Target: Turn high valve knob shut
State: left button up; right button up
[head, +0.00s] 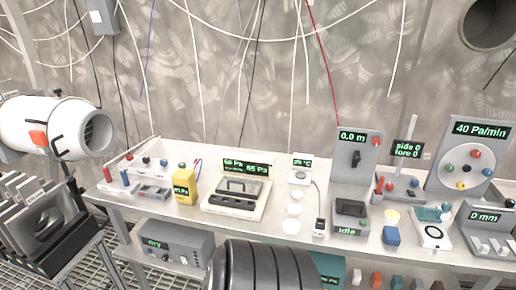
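A grey upright panel (490,146) at the right end of the bench carries a display reading 40 Pa/min. Below the display is a round white face (456,158) with several small coloured knobs, among them a red knob (477,154) at its upper right. No label that I can read marks one as the high valve knob, so I cannot tell which it is or how it is turned. Neither of my grippers shows in the head view.
Left of it stand a small screen (407,149) reading side 0 fore 0 and a panel (372,150) reading 0,0 m. A blue block (391,236) and a 0 mm device (485,218) sit near the front edge.

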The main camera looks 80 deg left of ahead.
aim_at(130, 157)
jog(key=u, duration=3.55)
